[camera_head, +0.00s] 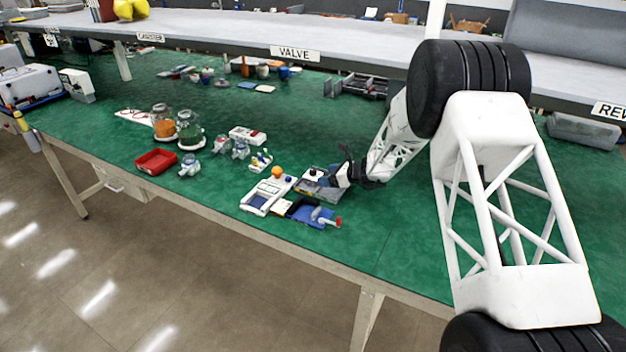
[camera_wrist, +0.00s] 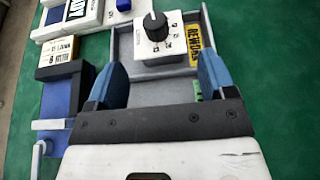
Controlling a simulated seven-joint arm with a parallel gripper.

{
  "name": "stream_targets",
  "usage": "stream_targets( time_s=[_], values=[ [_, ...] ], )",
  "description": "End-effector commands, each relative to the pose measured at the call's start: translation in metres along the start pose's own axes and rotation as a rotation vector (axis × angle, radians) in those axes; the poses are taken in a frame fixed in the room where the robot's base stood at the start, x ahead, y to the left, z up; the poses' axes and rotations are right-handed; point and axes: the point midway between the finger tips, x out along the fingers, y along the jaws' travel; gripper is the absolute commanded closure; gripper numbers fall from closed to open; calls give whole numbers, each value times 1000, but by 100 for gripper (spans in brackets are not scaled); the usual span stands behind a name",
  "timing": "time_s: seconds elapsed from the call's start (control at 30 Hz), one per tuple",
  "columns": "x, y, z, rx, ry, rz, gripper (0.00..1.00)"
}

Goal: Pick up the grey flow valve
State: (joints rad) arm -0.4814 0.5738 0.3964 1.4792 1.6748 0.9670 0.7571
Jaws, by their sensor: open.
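The likely grey flow valve (camera_wrist: 154,47) is a pale grey block with a round black knob on top. It sits at the far end of a shallow grey tray (camera_wrist: 165,88), by a yellow label. In the head view the valve (camera_head: 316,173) is on the tray near the bench's front edge. My gripper (camera_wrist: 160,78) is open, its two blue fingers apart and nothing between them. The fingers reach over the tray, with the valve just beyond their tips and apart from them. In the head view my gripper (camera_head: 338,176) is at the tray's right side.
Left of the tray are a white device (camera_head: 266,194) with an orange knob and a blue tray (camera_head: 306,214) holding a red-ended part. A red tray (camera_head: 156,161), glass jars and small parts lie further left. Green bench (camera_head: 330,130) behind the tray is clear.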

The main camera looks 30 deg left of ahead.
Motion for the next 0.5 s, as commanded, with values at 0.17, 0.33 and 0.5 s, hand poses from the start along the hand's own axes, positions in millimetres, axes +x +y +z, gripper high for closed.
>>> stream_targets(
  time_s=[0.17, 0.33, 0.5],
  values=[
    [2, 0, 0, 0, 0, 0, 23],
    [13, 1, 1, 0, 0, 1, 23],
    [32, 2, 2, 0, 1, 2, 23]
  ],
)
